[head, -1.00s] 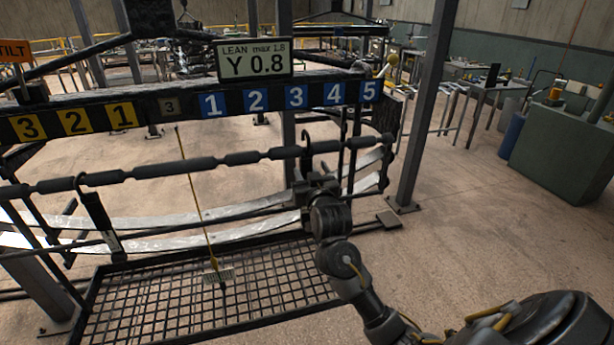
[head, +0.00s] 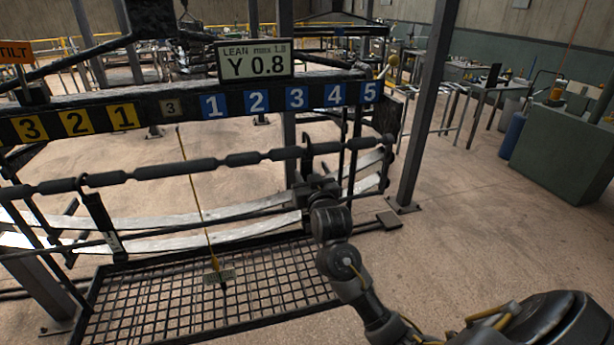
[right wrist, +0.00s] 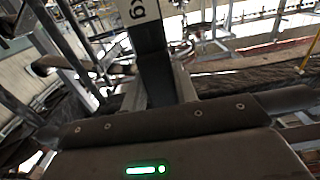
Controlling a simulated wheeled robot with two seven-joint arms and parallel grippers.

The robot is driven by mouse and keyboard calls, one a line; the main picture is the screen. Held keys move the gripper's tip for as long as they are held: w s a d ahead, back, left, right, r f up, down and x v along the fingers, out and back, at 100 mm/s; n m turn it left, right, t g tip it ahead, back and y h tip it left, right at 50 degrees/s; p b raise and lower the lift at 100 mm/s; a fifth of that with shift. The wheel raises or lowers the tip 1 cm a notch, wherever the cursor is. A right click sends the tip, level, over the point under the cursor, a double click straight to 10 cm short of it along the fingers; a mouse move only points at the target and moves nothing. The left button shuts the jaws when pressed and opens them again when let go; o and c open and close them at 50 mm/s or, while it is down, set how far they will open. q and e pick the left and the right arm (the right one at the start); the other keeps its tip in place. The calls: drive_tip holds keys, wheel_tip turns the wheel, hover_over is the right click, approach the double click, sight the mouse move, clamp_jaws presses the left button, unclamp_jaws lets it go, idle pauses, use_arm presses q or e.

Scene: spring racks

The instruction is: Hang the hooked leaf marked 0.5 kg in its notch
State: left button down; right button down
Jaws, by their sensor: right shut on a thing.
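My right gripper (head: 316,190) is shut on a dark hooked leaf (head: 306,165) below the notched bar (head: 235,159), towards its right end. The leaf's hook is at the bar, at a narrow part between thicker sections; I cannot tell whether it bears on the bar. In the right wrist view the dark leaf (right wrist: 156,70) rises from my jaws (right wrist: 150,125). Another hooked leaf (head: 102,222) hangs from the bar at the left. My left gripper is not in view.
Above the bar a number strip (head: 187,107) carries yellow and blue plates. A display (head: 254,61) reads "LEAN max 1.8, Y 0.8". A yellow pointer (head: 201,220) hangs over a mesh tray (head: 190,313). A grey post (head: 424,110) stands right of the rack.

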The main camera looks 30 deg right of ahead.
drive_tip(key=shift+f+b, duration=0.55)
drive_tip(key=shift+f, duration=0.45)
